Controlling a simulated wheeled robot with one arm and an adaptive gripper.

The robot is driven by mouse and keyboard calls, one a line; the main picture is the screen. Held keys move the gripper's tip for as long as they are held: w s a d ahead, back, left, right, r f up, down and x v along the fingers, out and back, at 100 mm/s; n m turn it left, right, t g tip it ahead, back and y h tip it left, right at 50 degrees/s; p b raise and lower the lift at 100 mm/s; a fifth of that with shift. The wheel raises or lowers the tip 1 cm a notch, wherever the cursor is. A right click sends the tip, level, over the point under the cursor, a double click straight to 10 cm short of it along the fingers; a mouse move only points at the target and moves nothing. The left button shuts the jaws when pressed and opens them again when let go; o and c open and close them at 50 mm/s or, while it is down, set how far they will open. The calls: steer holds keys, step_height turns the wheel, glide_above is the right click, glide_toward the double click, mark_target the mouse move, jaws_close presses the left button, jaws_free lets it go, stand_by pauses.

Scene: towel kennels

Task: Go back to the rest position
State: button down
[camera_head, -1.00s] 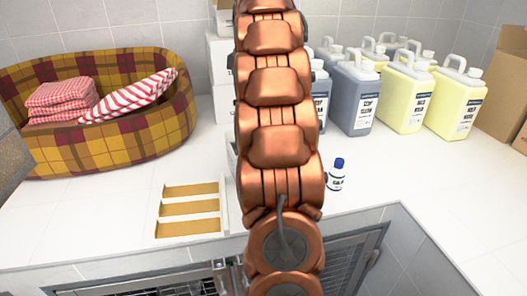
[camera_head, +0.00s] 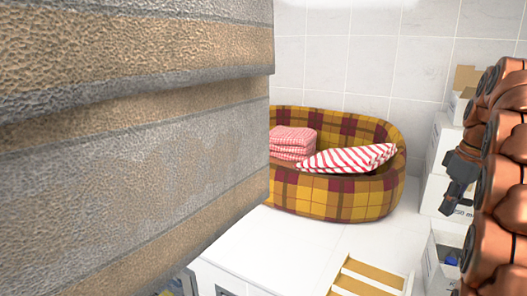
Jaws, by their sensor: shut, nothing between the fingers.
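My gripper (camera_head: 449,208) shows at the right, small and dark, pointing down beside my copper-coloured arm. It looks shut and empty. It hangs in front of white boxes, apart from the plaid basket to its left. My arm covers the right edge of the view.
A striped grey and tan surface (camera_head: 130,150) fills the left side, very close. A plaid basket (camera_head: 340,196) holds folded pink towels (camera_head: 292,140) and a red-striped towel (camera_head: 345,158). A slotted tray (camera_head: 375,275) lies on the white counter (camera_head: 275,240). White boxes (camera_head: 440,195) stand right.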

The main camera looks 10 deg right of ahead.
steer(key=s+a+f+m+g, duration=0.1)
steer(key=s+a+f, duration=0.1)
steer(key=a, duration=0.5)
steer(key=s+a+f+m, duration=0.1)
steer(key=s+a+f, duration=0.2)
steer(key=a, duration=0.5)
steer(key=s+a+f+g, duration=0.1)
steer(key=s+a+f, duration=0.1)
steer(key=a, duration=0.5)
steer(key=s+a+f, duration=0.5)
steer(key=s+f, duration=0.1)
steer(key=s, duration=0.2)
steer(key=s+a+f+m+g, duration=0.1)
steer(key=s+a+f, duration=0.4)
steer(key=s, duration=0.4)
steer(key=shift+s+a+f+h, duration=0.15)
steer(key=shift+f+h, duration=0.2)
steer(key=shift+h, duration=0.05)
steer(key=shift+m, duration=0.3)
